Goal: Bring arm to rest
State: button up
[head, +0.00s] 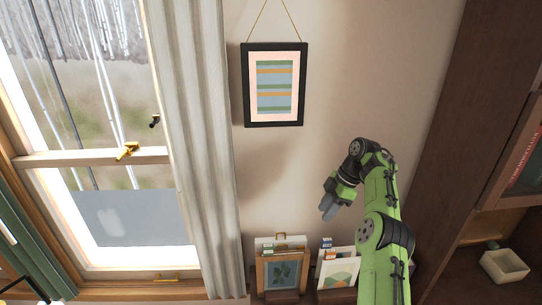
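My green and black arm (383,195) rises from the bottom right of the head view and bends over to the left. My gripper (327,212) hangs at its end, pointing down and left, in front of the wall. Its grey fingers are small and seen at an angle, so I cannot tell whether they are open or shut. I see nothing hanging from it.
Below my gripper stand a wooden picture frame (282,274) and a white frame (337,268). A striped picture (274,85) hangs on the wall. A curtained window (100,158) is at left. A dark wooden shelf (440,130) with a pale bowl (504,266) is at right.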

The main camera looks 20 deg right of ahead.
jog(key=s+a+r+m+t+h+b, duration=0.1)
jog(key=s+a+r+m+h+b, duration=0.15)
jog(key=s+a+r, duration=0.45)
jog(key=s+a+r+m+h+b, duration=0.1)
jog(key=s+a+r+m+b, duration=0.2)
jog(key=a, duration=0.7)
jog(key=s+f+m+t+b, duration=0.1)
jog(key=s+f+m, duration=0.3)
jog(key=s, duration=0.8)
jog(key=s+a+f+m+t+h+b, duration=0.1)
jog(key=s+m, duration=0.5)
jog(key=s, duration=0.6)
notch_tip(320, 180, down, 3)
jog(key=shift+s+a+r+t+b, duration=0.1)
jog(key=shift+s+a+t+b, duration=0.15)
jog(key=shift+t+b, duration=0.6)
